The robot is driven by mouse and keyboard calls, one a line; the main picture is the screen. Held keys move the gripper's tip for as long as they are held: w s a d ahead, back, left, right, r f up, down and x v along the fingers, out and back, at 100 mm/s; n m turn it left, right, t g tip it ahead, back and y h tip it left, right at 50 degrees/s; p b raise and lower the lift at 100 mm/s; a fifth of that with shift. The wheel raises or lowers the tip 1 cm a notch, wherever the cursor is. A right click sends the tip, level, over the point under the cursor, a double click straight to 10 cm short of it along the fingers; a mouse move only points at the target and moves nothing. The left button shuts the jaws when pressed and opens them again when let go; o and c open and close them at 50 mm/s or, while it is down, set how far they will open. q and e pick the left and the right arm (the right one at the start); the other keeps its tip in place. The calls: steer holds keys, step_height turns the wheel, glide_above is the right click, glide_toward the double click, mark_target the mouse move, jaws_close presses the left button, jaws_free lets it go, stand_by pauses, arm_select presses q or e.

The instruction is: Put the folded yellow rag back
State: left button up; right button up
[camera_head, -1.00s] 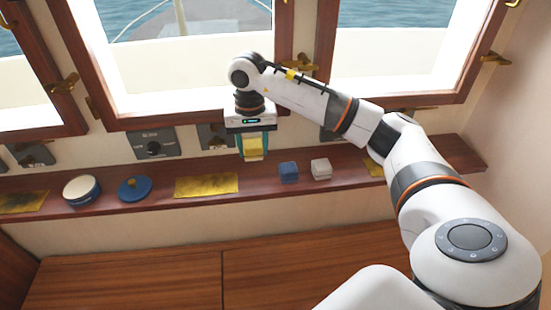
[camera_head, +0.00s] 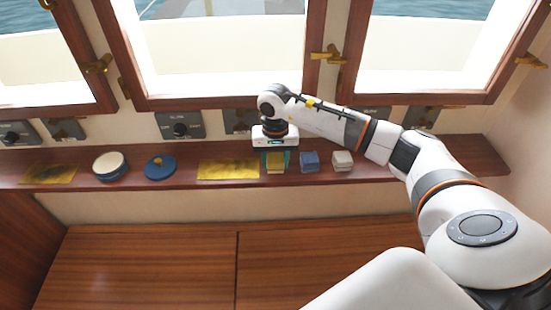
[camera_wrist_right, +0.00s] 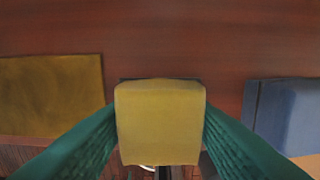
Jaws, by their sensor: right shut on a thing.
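The folded yellow rag (camera_head: 276,167) is a small yellow block at the shelf, between a flat brass-yellow plate and a folded blue rag (camera_head: 309,161). My right gripper (camera_head: 275,160) points down and is shut on the yellow rag. In the right wrist view the yellow rag (camera_wrist_right: 160,122) sits between the two green fingers, with a dark edge showing behind its top. I cannot tell whether its underside touches the shelf. A folded white-grey rag (camera_head: 342,160) lies right of the blue one. My left gripper is not in view.
The narrow wooden shelf (camera_head: 435,160) runs below the windows. On it stand a brass plate (camera_head: 228,169), a blue lid (camera_head: 160,167), a round white-and-blue tin (camera_head: 110,165) and another brass plate (camera_head: 48,174). Control panels (camera_head: 180,126) line the wall behind. Wooden cabinet tops (camera_head: 140,265) lie below.

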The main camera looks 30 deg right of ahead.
mark_target(275, 158)
steer(key=o, duration=1)
steer(key=shift+f, duration=0.1)
steer(key=shift+c, duration=0.2)
steer(key=shift+r+p, duration=0.3)
step_height(275, 158, up, 12)
steer(key=b, duration=0.3)
steer(key=shift+b, duration=0.35)
steer(key=shift+f, duration=0.15)
